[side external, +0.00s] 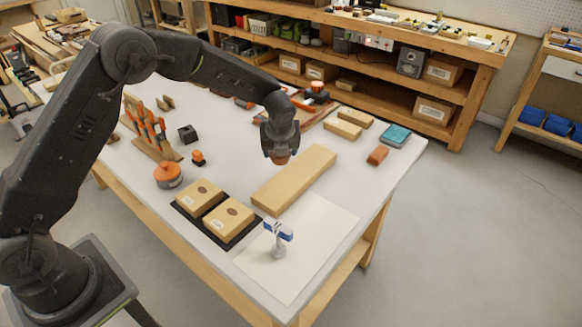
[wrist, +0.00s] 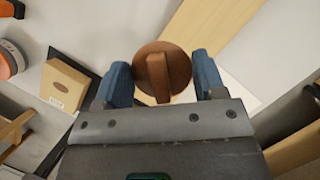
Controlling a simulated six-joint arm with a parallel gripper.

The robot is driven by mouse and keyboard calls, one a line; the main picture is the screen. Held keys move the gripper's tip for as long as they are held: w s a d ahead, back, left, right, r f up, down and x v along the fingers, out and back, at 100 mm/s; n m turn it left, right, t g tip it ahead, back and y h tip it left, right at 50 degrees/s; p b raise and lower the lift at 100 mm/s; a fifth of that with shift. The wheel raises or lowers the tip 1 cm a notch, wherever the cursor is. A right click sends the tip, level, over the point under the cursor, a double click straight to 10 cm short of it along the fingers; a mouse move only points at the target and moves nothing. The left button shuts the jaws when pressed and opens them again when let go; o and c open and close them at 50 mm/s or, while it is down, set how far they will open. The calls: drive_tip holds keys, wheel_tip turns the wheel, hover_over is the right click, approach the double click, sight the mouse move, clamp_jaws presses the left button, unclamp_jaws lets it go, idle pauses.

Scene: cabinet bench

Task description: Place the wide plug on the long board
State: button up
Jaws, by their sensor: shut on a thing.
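The wide plug is a round brown wooden disc with a raised bar across it. It shows between my gripper's blue fingers in the wrist view (wrist: 179,58) and just below the gripper in the side view (side external: 281,160). My gripper (side external: 281,153) is shut on the plug and holds it in the air near the far end of the long board. The long board (side external: 293,182) is a flat pale wooden plank lying on the white table. It also shows in the wrist view (wrist: 215,32), running up behind the plug. Its upper face looks bare.
Two tan boxes (side external: 228,217) sit on a black tray left of the board. A white sheet (side external: 318,235) with a small blue-topped stand (side external: 278,240) lies in front. An orange-lidded pot (side external: 168,175) stands left. Wooden blocks (side external: 342,129) and a reddish block (side external: 377,155) lie beyond.

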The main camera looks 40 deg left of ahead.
drive_tip(key=d+f, duration=0.1)
drive_tip(key=w+d, duration=0.1)
drive_tip(key=shift+w+d+f, duration=0.1)
drive_tip(key=shift+d+f, duration=0.2)
drive_tip(key=shift+f, duration=2.1)
drive_tip(key=o, duration=0.9)
drive_tip(key=shift+f, duration=0.15)
